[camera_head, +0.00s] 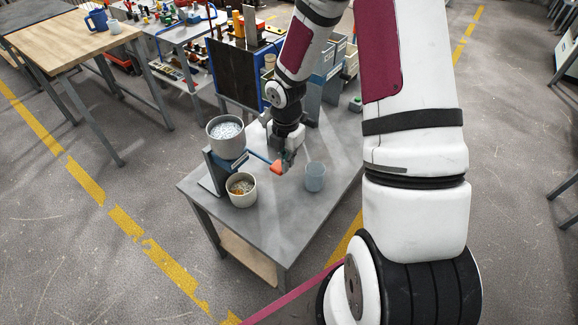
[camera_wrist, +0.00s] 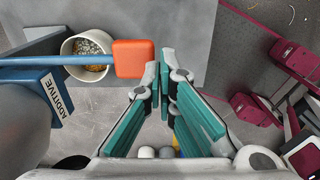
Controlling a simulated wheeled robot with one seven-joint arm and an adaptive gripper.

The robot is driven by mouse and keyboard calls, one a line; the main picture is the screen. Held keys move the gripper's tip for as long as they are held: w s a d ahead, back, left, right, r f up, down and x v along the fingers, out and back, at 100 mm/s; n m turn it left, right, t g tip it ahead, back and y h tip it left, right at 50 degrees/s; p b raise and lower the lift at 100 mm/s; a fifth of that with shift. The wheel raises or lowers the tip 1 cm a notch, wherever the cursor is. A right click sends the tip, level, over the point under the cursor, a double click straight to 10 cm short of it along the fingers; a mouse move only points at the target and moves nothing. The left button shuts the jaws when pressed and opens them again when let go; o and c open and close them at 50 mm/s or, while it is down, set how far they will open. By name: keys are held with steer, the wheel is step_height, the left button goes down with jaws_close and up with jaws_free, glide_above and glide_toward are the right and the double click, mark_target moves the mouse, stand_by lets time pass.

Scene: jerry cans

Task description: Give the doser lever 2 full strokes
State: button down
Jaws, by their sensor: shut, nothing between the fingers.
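The doser stands on the grey table, with a round grey hopper (camera_head: 227,137) of pale material on a blue body (camera_wrist: 32,92) labelled ADDITIVE. Its blue lever (camera_wrist: 55,61) reaches out sideways to an orange handle (camera_wrist: 134,58), also visible in the head view (camera_head: 276,167). My gripper (camera_wrist: 159,68) is shut and empty, its fingertips right beside the handle's right edge in the wrist view; I cannot tell whether they touch. In the head view my gripper (camera_head: 288,160) is at the handle. A pale cup (camera_head: 241,192) with grainy brown and grey contents stands below the lever.
A translucent blue beaker (camera_head: 315,178) stands on the grey table (camera_head: 275,215), right of the handle. Blue and grey bins (camera_head: 330,66) and a dark panel (camera_head: 235,75) stand at the back. The table's front is mostly clear.

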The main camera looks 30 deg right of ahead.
step_height(320, 180, up, 7)
steer(key=s, duration=0.1)
steer(key=shift+s+d, duration=0.4)
steer(key=shift+d, duration=0.05)
steer(key=shift+r, duration=0.1)
stand_by(0.5)
steer(key=s+a+r+m+t+h, duration=0.1)
steer(key=s+a+r+m, duration=0.1)
steer(key=r+m, duration=0.45)
steer(key=s+a+r+m+t+h, duration=0.15)
steer(key=r+m, duration=0.25)
steer(key=r, duration=0.6)
steer(key=s+a+r+m+t+y, duration=0.1)
steer(key=s+a+r+m, duration=0.2)
steer(key=s+r+m, duration=0.2)
steer(key=s+a+r+m+t+y+b, duration=0.1)
steer(key=s+a+r+m+t, duration=0.1)
steer(key=s+a+r+m, duration=0.2)
steer(key=s+r+m, duration=0.1)
steer(key=s+m, duration=0.2)
steer(key=shift+s, duration=0.3)
